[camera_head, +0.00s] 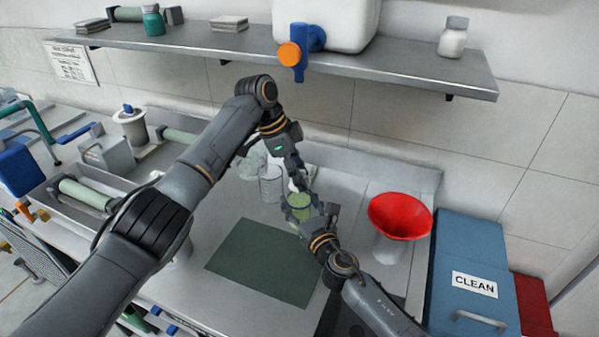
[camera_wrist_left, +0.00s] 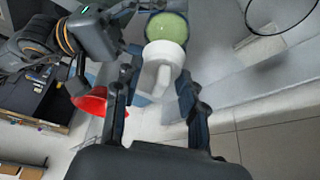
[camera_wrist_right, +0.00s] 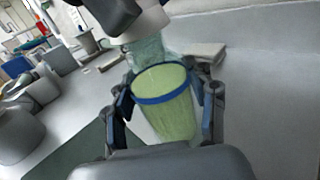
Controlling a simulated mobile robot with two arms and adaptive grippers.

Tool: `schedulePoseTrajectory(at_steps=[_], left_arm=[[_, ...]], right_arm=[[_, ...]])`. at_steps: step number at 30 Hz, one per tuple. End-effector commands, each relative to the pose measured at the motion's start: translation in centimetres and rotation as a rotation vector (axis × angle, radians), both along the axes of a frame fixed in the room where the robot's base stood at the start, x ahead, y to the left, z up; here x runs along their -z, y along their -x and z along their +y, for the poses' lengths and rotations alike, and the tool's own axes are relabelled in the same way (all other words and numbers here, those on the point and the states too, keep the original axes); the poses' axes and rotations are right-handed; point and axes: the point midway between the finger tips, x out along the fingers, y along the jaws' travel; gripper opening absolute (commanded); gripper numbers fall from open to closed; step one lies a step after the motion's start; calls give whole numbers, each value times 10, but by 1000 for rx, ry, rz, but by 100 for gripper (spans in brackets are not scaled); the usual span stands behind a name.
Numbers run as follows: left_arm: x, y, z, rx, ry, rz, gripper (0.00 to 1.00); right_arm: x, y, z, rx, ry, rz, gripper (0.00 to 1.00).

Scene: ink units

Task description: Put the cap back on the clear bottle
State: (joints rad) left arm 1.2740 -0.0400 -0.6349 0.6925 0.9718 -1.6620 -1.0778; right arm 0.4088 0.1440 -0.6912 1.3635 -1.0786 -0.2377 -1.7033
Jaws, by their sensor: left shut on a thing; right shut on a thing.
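The clear bottle (camera_wrist_right: 165,110), open-topped with a blue rim and green contents, sits between the fingers of my right gripper (camera_wrist_right: 165,115), which is shut on it. In the head view the bottle (camera_head: 298,203) is upright and partly hidden by both grippers. A white cap (camera_wrist_left: 165,60) with a narrower projecting part is between the fingers of my left gripper (camera_wrist_left: 158,80), which is shut on it. In the left wrist view the bottle's green contents (camera_wrist_left: 168,27) show just beyond the cap. The cap appears above the bottle, apart from its rim.
A clear beaker (camera_head: 270,184) stands left of the bottle. A dark green mat (camera_head: 262,262) lies in front. A red funnel (camera_head: 400,216) and a blue CLEAN bin (camera_head: 475,262) are to the right. A shelf (camera_head: 380,62) hangs over the back of the counter.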

Motion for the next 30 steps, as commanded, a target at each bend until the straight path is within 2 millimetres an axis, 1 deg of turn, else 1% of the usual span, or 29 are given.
schedulePoseTrajectory(at_steps=[9,27,28,29,30], left_arm=[[1,0,0,0,0,0,29],[13,0,0,-1,0,0,28],[12,0,0,-1,0,0,47],[12,0,0,-1,0,0,53],[13,0,0,-1,0,0,61]], right_arm=[[1,0,-1,1,2,1,0],[1,0,-1,2,2,1,0],[1,0,-1,2,2,1,0],[1,0,-1,2,2,1,0],[1,0,-1,2,2,1,0]])
